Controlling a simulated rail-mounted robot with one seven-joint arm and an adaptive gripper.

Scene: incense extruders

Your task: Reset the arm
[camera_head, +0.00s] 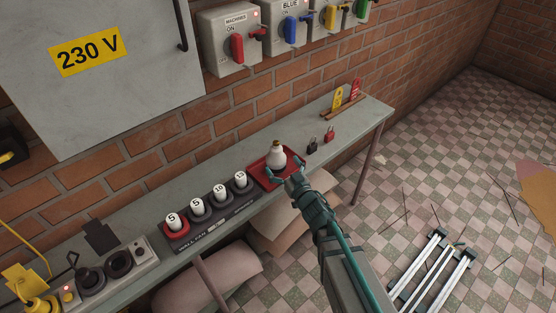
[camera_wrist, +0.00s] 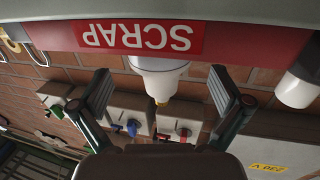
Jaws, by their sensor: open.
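My gripper (camera_head: 284,172) is open at the front edge of the red tray (camera_head: 256,166) on the bench. In the wrist view, which is upside down, the gripper (camera_wrist: 161,88) has its two fingers spread apart, with visible space on both sides of a white, bulb-like piece with a brass tip (camera_wrist: 160,72). In the head view this white piece (camera_head: 276,157) stands upright on the tray. A red label reading SCRAP (camera_wrist: 140,38) shows on the tray's front in the wrist view. The fingers do not appear to touch the piece.
Several numbered white fuses (camera_head: 197,206) stand in a row left of the tray. Switch boxes (camera_head: 229,38) and a grey 230 V cabinet (camera_head: 120,100) hang on the brick wall.

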